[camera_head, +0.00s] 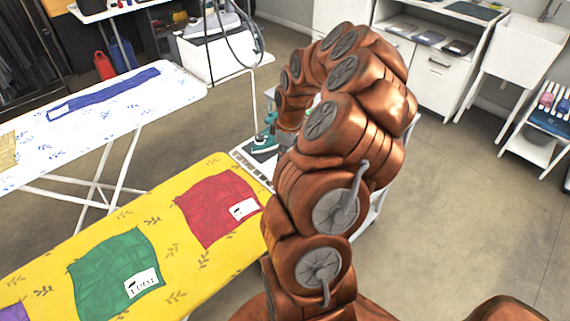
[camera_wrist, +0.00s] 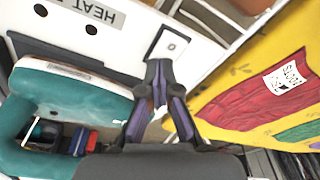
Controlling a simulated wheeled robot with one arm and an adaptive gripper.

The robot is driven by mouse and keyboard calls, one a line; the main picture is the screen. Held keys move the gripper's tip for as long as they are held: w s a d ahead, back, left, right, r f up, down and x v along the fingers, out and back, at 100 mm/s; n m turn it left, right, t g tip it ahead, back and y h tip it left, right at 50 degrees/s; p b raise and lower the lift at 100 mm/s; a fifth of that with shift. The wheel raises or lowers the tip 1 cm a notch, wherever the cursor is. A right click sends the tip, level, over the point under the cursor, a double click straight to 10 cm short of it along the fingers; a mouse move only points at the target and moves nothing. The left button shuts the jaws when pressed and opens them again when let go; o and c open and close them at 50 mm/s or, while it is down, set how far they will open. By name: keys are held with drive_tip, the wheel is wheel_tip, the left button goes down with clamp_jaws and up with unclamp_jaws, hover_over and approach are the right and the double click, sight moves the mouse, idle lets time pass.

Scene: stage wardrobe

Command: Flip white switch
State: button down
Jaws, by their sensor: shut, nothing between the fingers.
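In the head view my own arm hides the gripper and the switch.
A yellow ironing board (camera_head: 165,235) with folded red cloth (camera_head: 215,205) and green cloth (camera_head: 105,275) lies close by.

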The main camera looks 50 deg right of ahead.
drive_tip(key=shift+r+p, duration=0.4)
drive_tip(key=shift+r, duration=2.95)
drive_tip(key=shift+w+a+r, duration=0.1)
drive_tip(key=shift+a, duration=0.1)
drive_tip(key=s+a+r+g, duration=0.15)
drive_tip(key=a+r, duration=0.25)
drive_tip(key=a, duration=0.7)
drive_tip(key=s+a+r, duration=0.2)
drive_tip(key=a+r, duration=0.2)
drive_tip(key=a, duration=0.7)
drive_tip(key=s+a+m+g, duration=0.1)
drive_tip(key=s+a+m, duration=0.1)
drive_tip(key=s+a, duration=0.4)
drive_tip(key=s+a+m+g, duration=0.1)
drive_tip(key=s+a, duration=0.5)
drive_tip(key=s, duration=0.6)
drive_tip(key=shift+m+h, duration=0.4)
drive_tip(key=shift+m, duration=0.5)
